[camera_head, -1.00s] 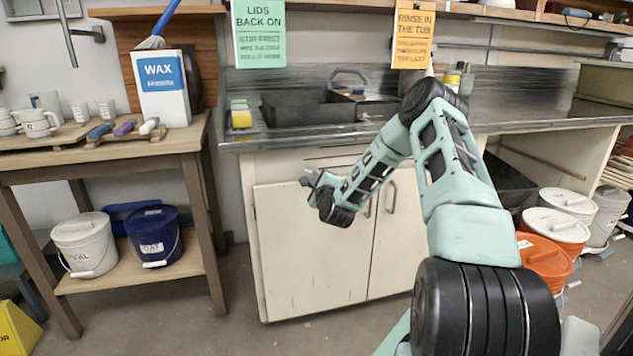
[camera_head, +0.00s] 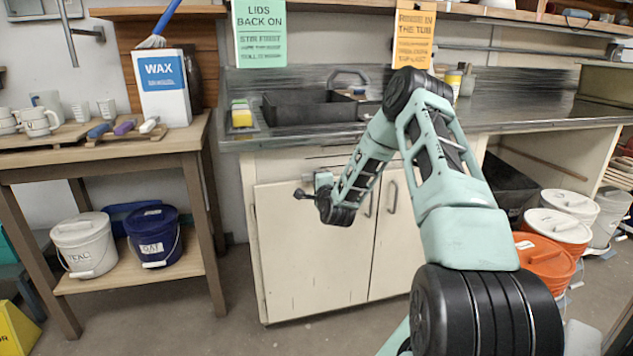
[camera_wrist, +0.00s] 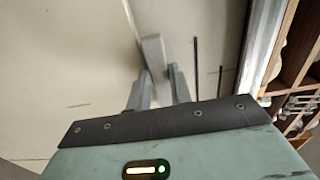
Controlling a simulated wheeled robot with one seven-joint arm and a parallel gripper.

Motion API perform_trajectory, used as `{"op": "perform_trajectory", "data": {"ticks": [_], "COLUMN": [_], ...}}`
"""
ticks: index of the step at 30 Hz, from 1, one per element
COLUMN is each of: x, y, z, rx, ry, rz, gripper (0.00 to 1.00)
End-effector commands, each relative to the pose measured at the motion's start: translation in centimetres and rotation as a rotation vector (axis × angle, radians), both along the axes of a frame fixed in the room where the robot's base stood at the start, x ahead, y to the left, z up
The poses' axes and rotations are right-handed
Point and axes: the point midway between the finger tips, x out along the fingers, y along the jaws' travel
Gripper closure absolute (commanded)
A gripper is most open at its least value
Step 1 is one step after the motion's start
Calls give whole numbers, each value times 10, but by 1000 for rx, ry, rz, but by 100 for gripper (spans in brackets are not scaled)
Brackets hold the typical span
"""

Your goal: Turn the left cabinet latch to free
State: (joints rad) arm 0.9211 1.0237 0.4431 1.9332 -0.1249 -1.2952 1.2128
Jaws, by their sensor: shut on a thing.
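The left cabinet latch (camera_wrist: 153,52) is a short grey bar in the wrist view, close to the seam between two cream cabinet panels. It runs nearly in line with that seam, tilted slightly. My gripper (camera_wrist: 158,80) is shut on its near end, with one grey finger on each side. In the head view, my forearm and wrist are in front of the left cabinet door (camera_head: 305,255) and hide the latch and fingertips. The cabinet doors look shut.
Bar handles (camera_head: 392,197) stand out on the doors near my forearm. The counter with the black tub (camera_head: 300,107) overhangs above. A wooden table (camera_head: 150,150) stands at left, and lidded buckets (camera_head: 550,230) stand at right. The floor before the cabinet is clear.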

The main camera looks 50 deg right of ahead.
Motion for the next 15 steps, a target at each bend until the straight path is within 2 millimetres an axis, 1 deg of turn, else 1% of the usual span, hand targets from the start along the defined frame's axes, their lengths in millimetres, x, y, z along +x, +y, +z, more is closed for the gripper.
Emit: {"op": "perform_trajectory", "data": {"ticks": [8, 9, 11, 12, 15], "x": [0, 0, 0, 0, 0], "y": [1, 1, 1, 0, 0], "z": [-1, -1, -1, -1, -1], "rx": [-2, -1, -1, -1, -1], "ry": [3, 4, 3, 3, 3], "rz": [1, 1, 1, 1, 1], "gripper": [100, 76, 60, 57, 57]}}
